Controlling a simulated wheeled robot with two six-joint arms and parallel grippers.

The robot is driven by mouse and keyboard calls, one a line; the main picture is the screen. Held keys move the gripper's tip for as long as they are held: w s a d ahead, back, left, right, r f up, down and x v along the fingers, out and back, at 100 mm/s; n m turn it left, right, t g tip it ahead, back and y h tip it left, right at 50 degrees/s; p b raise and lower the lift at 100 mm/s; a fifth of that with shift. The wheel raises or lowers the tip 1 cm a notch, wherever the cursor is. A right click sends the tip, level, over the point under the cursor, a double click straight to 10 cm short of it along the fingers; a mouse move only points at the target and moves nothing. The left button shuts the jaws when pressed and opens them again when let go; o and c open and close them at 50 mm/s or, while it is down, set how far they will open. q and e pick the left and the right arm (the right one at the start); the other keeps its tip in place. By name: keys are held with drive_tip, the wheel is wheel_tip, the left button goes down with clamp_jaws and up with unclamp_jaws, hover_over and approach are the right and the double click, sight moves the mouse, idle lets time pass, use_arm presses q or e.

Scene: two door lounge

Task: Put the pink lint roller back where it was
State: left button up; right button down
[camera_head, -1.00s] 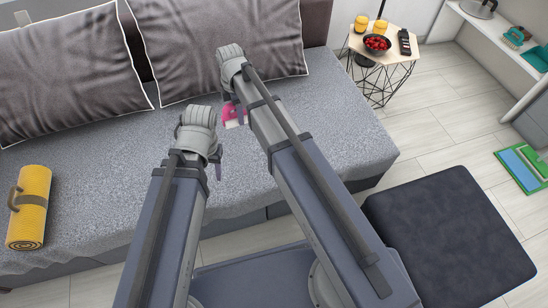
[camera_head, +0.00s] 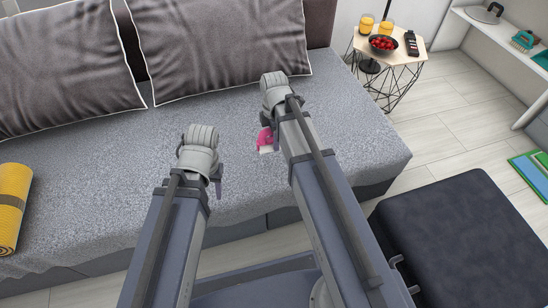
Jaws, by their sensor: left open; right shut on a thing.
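The pink lint roller (camera_head: 265,139) shows as a pink and white piece just left of my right forearm, over the grey sofa seat (camera_head: 120,140). The rest of it is hidden behind my arm. My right gripper (camera_head: 272,118) is shut on the lint roller, though its fingers are mostly hidden. I cannot tell whether the roller touches the seat. My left gripper (camera_head: 217,180) is open and empty, to the left of the roller and over the front of the seat.
Two grey pillows (camera_head: 65,65) (camera_head: 220,45) lean along the back. A rolled yellow mat (camera_head: 12,207) lies at the left. A side table (camera_head: 396,57) holds a red-filled bowl (camera_head: 383,44), yellow cups and a remote. A dark ottoman (camera_head: 470,235) stands at the right.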

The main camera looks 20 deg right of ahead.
drive_tip(key=shift+f+b, duration=3.05)
drive_tip(key=shift+f, duration=0.7)
drive_tip(key=shift+f, duration=0.1)
drive_tip(key=shift+c, duration=1.7)
unclamp_jaws()
